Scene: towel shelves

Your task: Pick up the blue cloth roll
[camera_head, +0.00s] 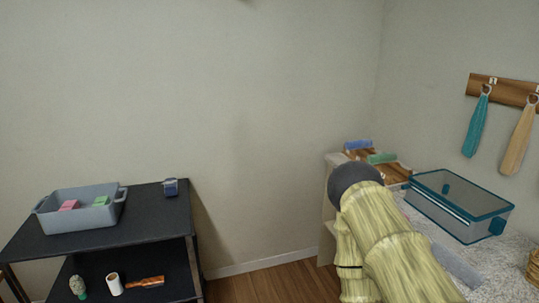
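A blue roll (358,145), which looks like the blue cloth roll, lies at the back of a wooden rack or board (394,171) on the right-hand counter. A green roll (381,157) lies in front of it on the same wood. My arm rises from the bottom right, in front of the counter, with a dark rounded joint just below the rolls in the picture. My gripper does not show, so its opening and its place relative to the blue roll cannot be seen.
A black shelf table (150,213) at left holds a grey bin (82,219) with pink and green pieces, and a small blue item (170,187). Floor (262,286) between is clear.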

